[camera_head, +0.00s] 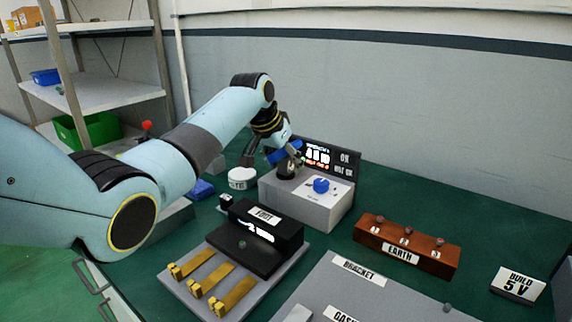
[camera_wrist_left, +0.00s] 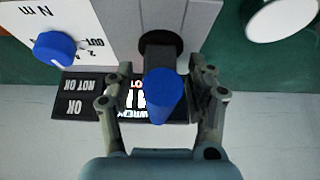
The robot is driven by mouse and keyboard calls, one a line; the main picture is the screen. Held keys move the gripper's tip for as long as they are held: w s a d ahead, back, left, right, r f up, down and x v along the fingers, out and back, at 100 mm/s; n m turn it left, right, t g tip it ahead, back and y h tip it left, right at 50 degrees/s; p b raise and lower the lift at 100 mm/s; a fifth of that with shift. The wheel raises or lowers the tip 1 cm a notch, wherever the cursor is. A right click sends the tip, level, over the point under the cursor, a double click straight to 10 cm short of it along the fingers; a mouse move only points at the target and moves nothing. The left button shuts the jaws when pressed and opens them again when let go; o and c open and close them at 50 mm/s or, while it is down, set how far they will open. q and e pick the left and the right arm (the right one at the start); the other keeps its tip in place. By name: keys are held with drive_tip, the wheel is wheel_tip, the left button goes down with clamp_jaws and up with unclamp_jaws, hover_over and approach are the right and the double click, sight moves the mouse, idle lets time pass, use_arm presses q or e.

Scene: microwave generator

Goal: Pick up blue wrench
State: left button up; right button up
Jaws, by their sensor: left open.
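The blue wrench (camera_head: 283,153) is at the grey tester box, in front of its black display. In the left wrist view its blue handle end (camera_wrist_left: 160,95) points toward the camera, and its dark part reaches a round black socket on the box. My left gripper (camera_head: 287,163) is at the wrench, partly hidden by its own wrist in the head view. In the left wrist view the gripper (camera_wrist_left: 160,72) is open, with one finger on each side of the wrench. I cannot tell whether either finger touches it. My right gripper is not in view.
The tester box (camera_head: 308,205) has a blue knob (camera_head: 321,186) and a display (camera_head: 345,160) behind it. A white round container (camera_head: 241,178) stands to its left. A black fixture (camera_head: 262,240), brown EARTH block (camera_head: 405,245) and grey plate (camera_head: 375,300) lie nearer.

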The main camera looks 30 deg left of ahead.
use_arm(q)
drive_tip(key=shift+r, duration=0.1)
drive_tip(key=shift+c, duration=0.2)
clamp_jaws()
